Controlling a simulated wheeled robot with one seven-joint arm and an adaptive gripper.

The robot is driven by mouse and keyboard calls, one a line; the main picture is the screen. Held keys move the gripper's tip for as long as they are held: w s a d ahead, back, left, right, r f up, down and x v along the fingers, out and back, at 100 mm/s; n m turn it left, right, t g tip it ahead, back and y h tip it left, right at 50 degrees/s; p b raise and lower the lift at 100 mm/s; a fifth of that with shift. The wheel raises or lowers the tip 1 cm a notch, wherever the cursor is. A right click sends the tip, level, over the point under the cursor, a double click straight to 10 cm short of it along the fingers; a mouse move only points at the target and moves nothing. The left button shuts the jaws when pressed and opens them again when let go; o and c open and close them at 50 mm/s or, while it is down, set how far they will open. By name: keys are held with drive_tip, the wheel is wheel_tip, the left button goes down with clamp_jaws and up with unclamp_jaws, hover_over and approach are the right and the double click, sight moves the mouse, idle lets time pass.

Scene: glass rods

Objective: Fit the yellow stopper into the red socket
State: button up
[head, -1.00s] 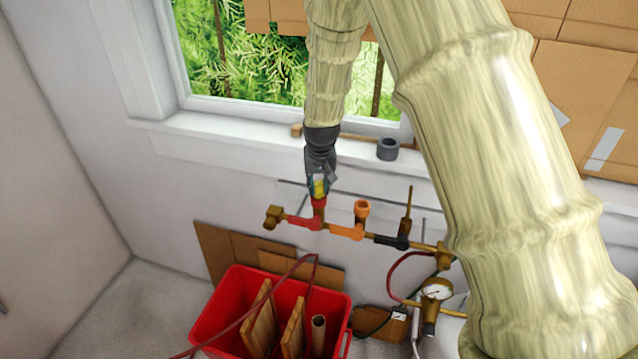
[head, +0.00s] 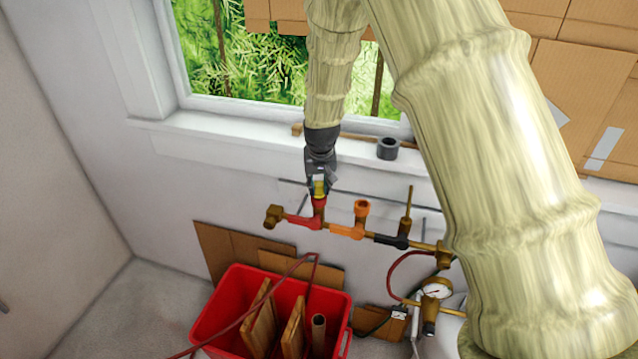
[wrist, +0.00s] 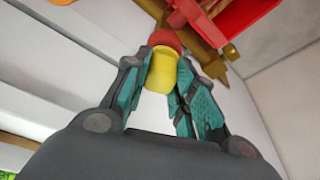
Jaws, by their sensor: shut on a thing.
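The yellow stopper (wrist: 161,72) is between the two teal-padded fingers of my gripper (wrist: 160,92), which is shut on it. In the head view the stopper (head: 319,188) shows as a small yellow patch in my gripper (head: 320,186), directly above the red socket. The red socket (head: 318,205) points up from the pipe run below the window. In the wrist view the red socket (wrist: 165,40) meets the stopper's far end. They look in line and touching. How deep the stopper sits inside cannot be told.
An orange socket (head: 361,210) and a black fitting (head: 391,241) lie to the right on the same pipe. A grey ring (head: 388,148) stands on the sill. A red crate (head: 225,309) with boards is on the floor below. A pressure gauge (head: 437,288) is lower right.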

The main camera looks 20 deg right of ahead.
drive_tip(key=shift+f, duration=0.45)
drive_tip(key=o, duration=0.7)
drive_tip(key=p+v, duration=0.6)
drive_tip(key=v, duration=0.5)
drive_tip(key=shift+p, duration=0.3)
idle(0.5)
